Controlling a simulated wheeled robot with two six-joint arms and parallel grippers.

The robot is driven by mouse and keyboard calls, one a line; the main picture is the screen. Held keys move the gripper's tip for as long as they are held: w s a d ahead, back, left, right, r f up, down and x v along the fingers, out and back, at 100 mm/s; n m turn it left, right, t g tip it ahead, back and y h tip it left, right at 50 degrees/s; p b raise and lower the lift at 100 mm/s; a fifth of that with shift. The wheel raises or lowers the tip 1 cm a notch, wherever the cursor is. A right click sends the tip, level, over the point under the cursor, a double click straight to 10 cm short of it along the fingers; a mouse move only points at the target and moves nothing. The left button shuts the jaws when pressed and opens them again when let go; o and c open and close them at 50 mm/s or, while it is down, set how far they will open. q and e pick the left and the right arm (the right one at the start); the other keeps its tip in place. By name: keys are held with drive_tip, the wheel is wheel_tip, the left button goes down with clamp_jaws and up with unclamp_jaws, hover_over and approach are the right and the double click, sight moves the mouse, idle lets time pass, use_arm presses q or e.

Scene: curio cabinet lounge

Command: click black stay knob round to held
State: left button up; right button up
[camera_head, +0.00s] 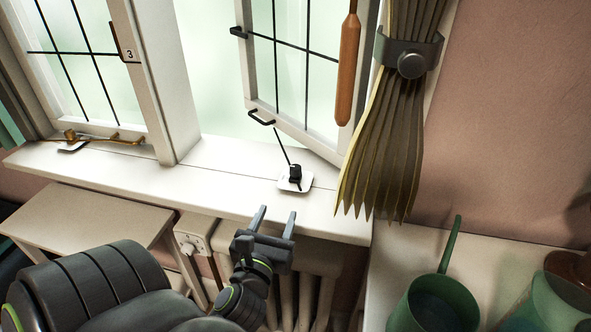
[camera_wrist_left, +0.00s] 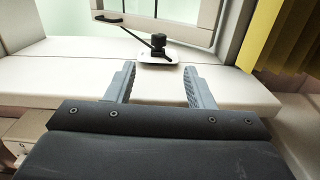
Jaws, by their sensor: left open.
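The black stay knob (camera_head: 295,172) stands on a small white plate (camera_head: 303,186) on the window sill, with a thin black stay rod (camera_head: 281,147) running from it up toward the open right casement. In the left wrist view the knob (camera_wrist_left: 158,42) is ahead, beyond the fingertips and about midway between them. My left gripper (camera_head: 277,214) is open and empty, just in front of the sill edge and short of the knob. It also shows in the left wrist view (camera_wrist_left: 158,75). My right gripper is not in view.
The right casement (camera_head: 290,75) stands open above the knob. A yellow-brown curtain (camera_head: 385,150) hangs close on the right. A brass stay (camera_head: 105,138) lies by the left casement. A green watering can (camera_head: 440,300) stands lower right. The sill (camera_head: 225,170) is clear left of the knob.

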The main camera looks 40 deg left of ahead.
sight(294, 172)
use_arm(q)
drive_tip(key=x, duration=1.1)
drive_tip(key=p+x, duration=0.1)
drive_tip(key=x, duration=0.5)
drive_tip(key=shift+w+a+f, duration=0.15)
drive_tip(key=shift+w+f, duration=0.05)
drive_tip(key=shift+f, duration=0.15)
drive_tip(key=c, duration=0.9)
